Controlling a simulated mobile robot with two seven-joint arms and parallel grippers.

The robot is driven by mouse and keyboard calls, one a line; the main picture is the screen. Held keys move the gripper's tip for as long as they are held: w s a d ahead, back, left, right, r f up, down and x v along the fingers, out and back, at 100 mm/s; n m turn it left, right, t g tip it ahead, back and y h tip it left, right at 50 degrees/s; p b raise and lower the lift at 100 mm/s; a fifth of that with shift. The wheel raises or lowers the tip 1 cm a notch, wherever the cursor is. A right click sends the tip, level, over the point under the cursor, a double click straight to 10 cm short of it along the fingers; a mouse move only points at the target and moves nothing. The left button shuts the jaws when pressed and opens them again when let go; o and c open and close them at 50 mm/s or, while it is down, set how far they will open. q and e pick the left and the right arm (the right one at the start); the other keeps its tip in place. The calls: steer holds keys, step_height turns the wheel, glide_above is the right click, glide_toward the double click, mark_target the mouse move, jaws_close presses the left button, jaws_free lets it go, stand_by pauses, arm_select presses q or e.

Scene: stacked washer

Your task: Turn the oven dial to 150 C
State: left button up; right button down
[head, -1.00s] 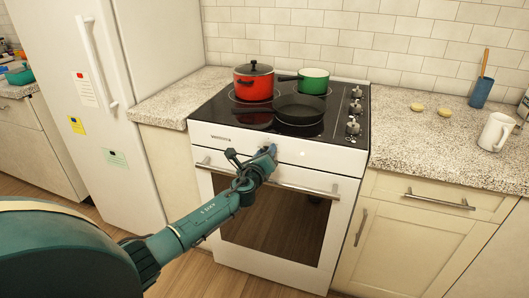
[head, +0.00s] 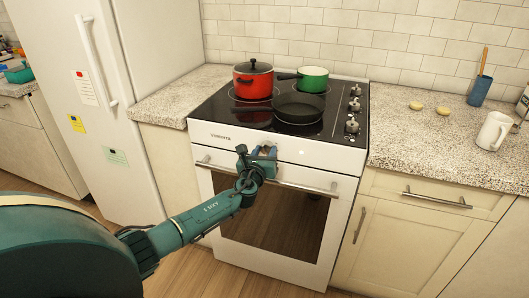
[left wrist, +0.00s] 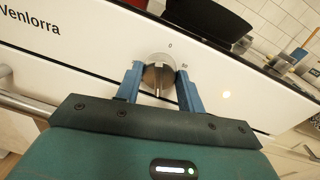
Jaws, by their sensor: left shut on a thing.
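The oven dial (left wrist: 158,72) is a round silver knob on the oven's white front panel (left wrist: 80,35). A "0" mark shows above it and another mark, seemingly "50", to its right. My left gripper (left wrist: 160,88) has its blue fingers on either side of the dial and is shut on it. In the head view my left gripper (head: 265,153) is at the front panel of the oven (head: 310,152) and mostly hides the dial. The dial's exact setting is hard to read. My right gripper is not in view.
The oven door handle (head: 315,187) runs just below the panel. A red pot (head: 253,84), a green pan (head: 313,79) and a black skillet (head: 299,108) stand on the cooktop. Several other knobs (head: 353,107) line its right edge. A fridge (head: 130,80) stands at the left.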

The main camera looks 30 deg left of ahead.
arm_select(q)
steer(key=o, duration=1)
steer(key=shift+s, duration=0.15)
steer(key=shift+s+d, duration=0.15)
steer(key=shift+s, duration=0.15)
steer(key=p+v, duration=0.2)
steer(key=v, duration=1)
steer(key=shift+s, duration=0.15)
steer(key=shift+d, duration=0.1)
